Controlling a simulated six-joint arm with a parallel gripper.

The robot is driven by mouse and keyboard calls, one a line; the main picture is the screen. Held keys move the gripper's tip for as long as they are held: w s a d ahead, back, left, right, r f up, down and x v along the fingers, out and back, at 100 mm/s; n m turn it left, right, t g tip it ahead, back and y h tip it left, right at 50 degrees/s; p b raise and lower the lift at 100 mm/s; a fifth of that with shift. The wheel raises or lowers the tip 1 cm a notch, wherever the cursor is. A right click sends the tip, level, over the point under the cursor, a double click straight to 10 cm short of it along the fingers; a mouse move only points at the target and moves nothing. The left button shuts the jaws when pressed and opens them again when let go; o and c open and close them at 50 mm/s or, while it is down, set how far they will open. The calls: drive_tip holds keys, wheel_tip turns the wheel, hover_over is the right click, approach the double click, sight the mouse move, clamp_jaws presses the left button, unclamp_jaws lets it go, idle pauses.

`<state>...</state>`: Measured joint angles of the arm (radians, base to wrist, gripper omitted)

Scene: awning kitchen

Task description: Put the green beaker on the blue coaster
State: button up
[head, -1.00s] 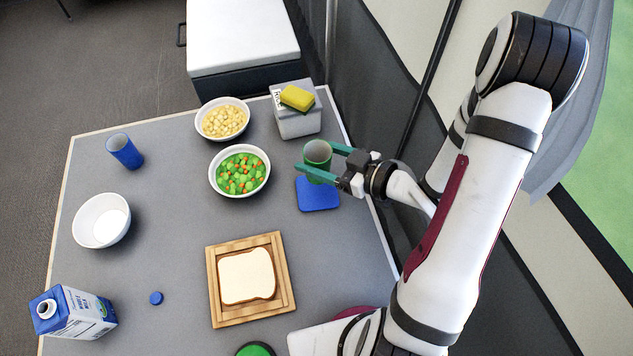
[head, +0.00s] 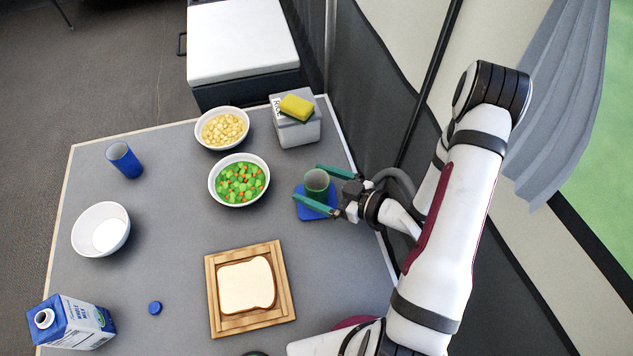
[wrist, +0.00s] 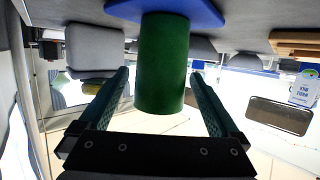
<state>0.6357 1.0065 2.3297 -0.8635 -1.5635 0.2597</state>
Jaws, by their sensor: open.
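The green beaker (head: 317,184) stands upright on the blue coaster (head: 303,205) at the table's right side. In the wrist view, which is upside down, the beaker (wrist: 162,65) also shows with its base against the coaster (wrist: 200,12). My gripper (head: 320,186) is open, with one finger on each side of the beaker. In the wrist view a gap shows between the beaker and each finger of my gripper (wrist: 164,85). Part of the coaster is hidden by the beaker and the near finger.
A bowl of peas and carrots (head: 239,202) stands left of the beaker, with a chickpea bowl (head: 222,143) behind it. A grey box (head: 297,131) bears a yellow sponge (head: 297,107). Bread on a wooden board (head: 286,290) lies in front.

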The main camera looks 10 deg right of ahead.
drive_tip(key=shift+r, duration=0.1)
drive_tip(key=v, duration=0.2)
drive_tip(key=shift+s+d+r, duration=0.15)
drive_tip(key=shift+s+d, duration=0.05)
drive_tip(key=shift+d, duration=0.15)
wheel_tip(320, 180, up, 6)
drive_tip(key=w+d+m+h, duration=0.2)
drive_tip(key=w+d+h, duration=0.1)
drive_tip(key=d+h, duration=0.25)
drive_tip(key=s+d+r+m+g+h, duration=0.3)
drive_tip(key=d+r+m+g+h, duration=0.1)
drive_tip(key=m+h, duration=0.25)
drive_tip(key=s+a+r+m+g+y, duration=0.2)
drive_tip(key=s+a+r+g, duration=0.1)
drive_tip(key=s+a, duration=0.4)
drive_tip(key=s+a+r+m+g+y, duration=0.1)
drive_tip(key=s+a+r+m+g, duration=0.2)
drive_tip(key=s+a, duration=0.5)
drive_tip(key=s, duration=0.6)
drive_tip(key=shift+m+g+y, duration=0.35)
drive_tip(key=shift+g+y, duration=0.05)
